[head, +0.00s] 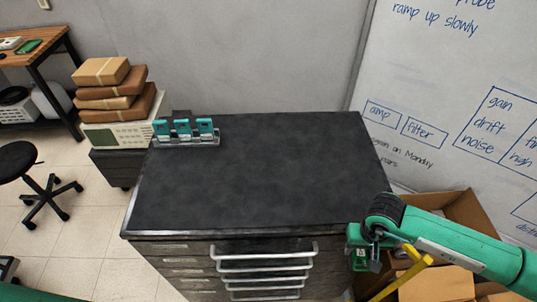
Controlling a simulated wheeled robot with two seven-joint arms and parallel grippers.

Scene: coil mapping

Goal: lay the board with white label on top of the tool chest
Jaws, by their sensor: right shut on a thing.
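The tool chest (260,180) stands in the middle with a wide, dark, flat top and several drawers with pale handles on its front. My right gripper (374,258) hangs just off the chest's front right corner, its fingers small and partly hidden by my own wrist. It is shut on a small green board with a pale label (359,262), held beside the chest and below the level of its top. Only part of this board shows. My left gripper is out of view.
A rack with several teal modules (185,132) stands at the chest top's back left; the rest is clear. Left of it are stacked brown parcels (112,85). An open cardboard box (470,212) and a yellow bar (412,262) are near my right arm. A whiteboard (450,90) stands behind.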

